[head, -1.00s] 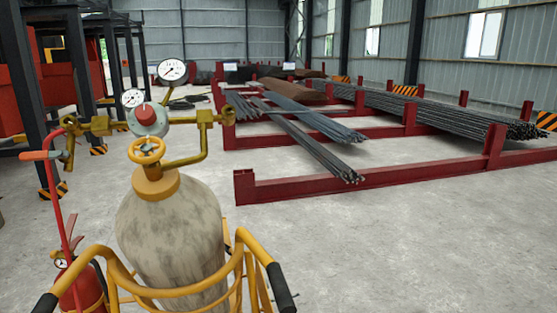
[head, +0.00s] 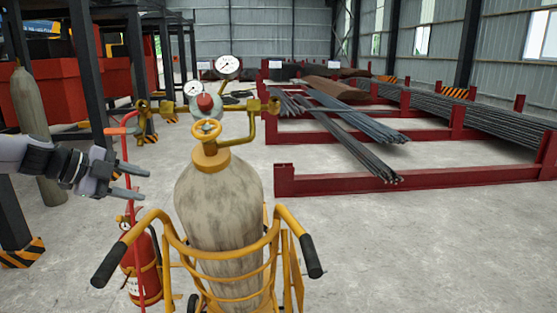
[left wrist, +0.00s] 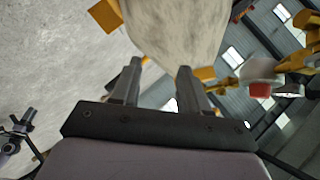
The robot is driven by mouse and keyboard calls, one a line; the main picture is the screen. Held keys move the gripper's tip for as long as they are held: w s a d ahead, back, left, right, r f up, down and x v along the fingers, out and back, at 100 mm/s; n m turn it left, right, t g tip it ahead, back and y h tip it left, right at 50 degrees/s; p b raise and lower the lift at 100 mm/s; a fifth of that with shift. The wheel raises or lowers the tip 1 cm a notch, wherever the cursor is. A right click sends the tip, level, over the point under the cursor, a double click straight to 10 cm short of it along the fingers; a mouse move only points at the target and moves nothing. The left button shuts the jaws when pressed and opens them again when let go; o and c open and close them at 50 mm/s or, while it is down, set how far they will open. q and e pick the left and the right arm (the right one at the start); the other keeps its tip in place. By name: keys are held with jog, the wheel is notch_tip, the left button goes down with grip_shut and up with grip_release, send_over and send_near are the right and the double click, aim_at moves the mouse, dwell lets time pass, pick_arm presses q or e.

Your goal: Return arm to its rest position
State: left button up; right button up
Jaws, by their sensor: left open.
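My left gripper (head: 134,181) reaches in from the left in the head view. Its two fingers are apart, with nothing between them. It is left of the gas cylinder (head: 220,205), in front of the red pole of the fire extinguisher. In the left wrist view the open fingers (left wrist: 156,85) point toward the cylinder's pale body (left wrist: 175,30), with no clear contact. My right gripper is not in view.
The cylinder stands in a yellow cart (head: 225,268) with black handles. Its gauges (head: 228,67) and valve (head: 206,130) sit on top. Red racks (head: 420,180) with rebar stand at the right. The floor between is clear.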

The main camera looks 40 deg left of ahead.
pick_arm(q)
jog(key=w+d+f+n+h, duration=0.1)
jog(key=w+d+f, duration=0.3)
jog(key=d+f, duration=0.85)
jog(key=w+d+f+h, duration=0.1)
jog(key=w+d+f, duration=0.3)
jog(key=d+f, duration=0.85)
jog(key=s+d+f+n+g+y, duration=0.1)
jog(key=s+d+n, duration=0.15)
jog(key=d, duration=0.35)
jog(key=s+d+f+n+y, duration=0.1)
jog(key=s+d+f+n, duration=0.15)
jog(key=d, duration=0.35)
jog(key=s+d+f+n+g+y, duration=0.1)
jog(key=s+f+n+g+y, duration=0.15)
jog(key=s+n+g, duration=0.9)
jog(key=w+d+f+m+t+h, duration=0.2)
jog(key=f+m+t, duration=0.3)
jog(key=f+t, duration=0.3)
jog(key=shift+d+f+t, duration=0.2)
jog(key=shift+d+t, duration=0.4)
jog(key=shift+t, duration=1.35)
jog(key=shift+a, duration=0.1)
